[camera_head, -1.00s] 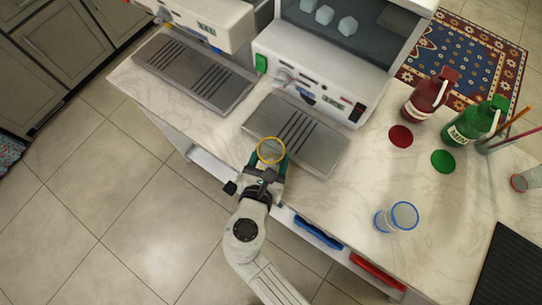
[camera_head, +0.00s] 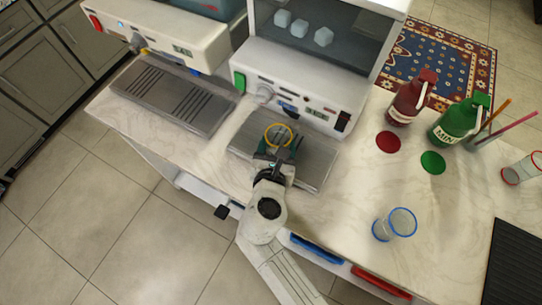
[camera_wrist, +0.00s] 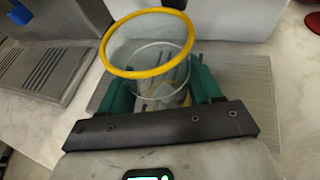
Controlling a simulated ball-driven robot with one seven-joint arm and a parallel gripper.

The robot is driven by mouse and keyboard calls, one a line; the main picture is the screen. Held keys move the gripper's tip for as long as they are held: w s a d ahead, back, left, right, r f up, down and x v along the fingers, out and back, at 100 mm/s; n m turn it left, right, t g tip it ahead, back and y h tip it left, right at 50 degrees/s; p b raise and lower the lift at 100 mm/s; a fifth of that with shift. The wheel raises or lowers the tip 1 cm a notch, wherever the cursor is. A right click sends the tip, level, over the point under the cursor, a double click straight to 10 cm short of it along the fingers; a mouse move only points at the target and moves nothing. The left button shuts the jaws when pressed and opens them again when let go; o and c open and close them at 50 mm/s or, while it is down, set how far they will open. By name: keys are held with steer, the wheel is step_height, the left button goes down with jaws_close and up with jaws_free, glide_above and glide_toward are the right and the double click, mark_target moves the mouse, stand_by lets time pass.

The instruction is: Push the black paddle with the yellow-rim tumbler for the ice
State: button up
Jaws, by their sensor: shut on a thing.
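The yellow-rim tumbler (camera_head: 279,136) is clear and held between the green fingers of my gripper (camera_head: 275,153). It is over the grey slotted drip tray (camera_head: 318,160) of the right-hand machine. In the wrist view the tumbler (camera_wrist: 150,58) stands between the fingers of my gripper (camera_wrist: 162,88), open mouth toward the camera; it looks empty. The white ice machine (camera_head: 300,85) shows pale ice cubes (camera_head: 300,26) behind its window. A dark part (camera_head: 343,121) is on its front at right, and a small dark blue part near the middle; I cannot tell which is the black paddle.
A second machine (camera_head: 165,40) with its own slotted tray (camera_head: 175,95) stands left. To the right are a red bottle (camera_head: 410,99), a green bottle (camera_head: 457,122), red and green discs, and a blue-rim tumbler (camera_head: 395,224). The counter between is clear.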

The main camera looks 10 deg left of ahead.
mark_target(284, 138)
steer(key=shift+w+d+r+p, duration=0.1)
steer(key=shift+w+d+p, duration=0.1)
steer(key=shift+w, duration=0.25)
steer(key=shift+w+d+p, duration=0.1)
steer(key=shift+w+d, duration=0.05)
steer(key=shift+w, duration=0.3)
steer(key=shift+w+d, duration=0.35)
steer(key=shift+w, duration=0.55)
steer(key=shift+w+d, duration=0.1)
steer(key=shift+w, duration=0.2)
steer(key=shift+w+d, duration=0.1)
steer(key=shift+w, duration=0.25)
steer(key=shift+w+d+p, duration=0.1)
steer(key=shift+w+p, duration=0.2)
steer(key=shift+s+a+p, duration=0.2)
steer(key=shift+s+a, duration=0.1)
steer(key=shift+s, duration=0.5)
steer(key=shift+s+a+p, duration=0.15)
steer(key=shift+s+a, duration=0.1)
steer(key=shift+s, duration=0.5)
steer(key=shift+s+a+p, duration=0.2)
steer(key=shift+s+a, duration=0.1)
steer(key=shift+s, duration=0.5)
steer(key=shift+s, duration=0.1)
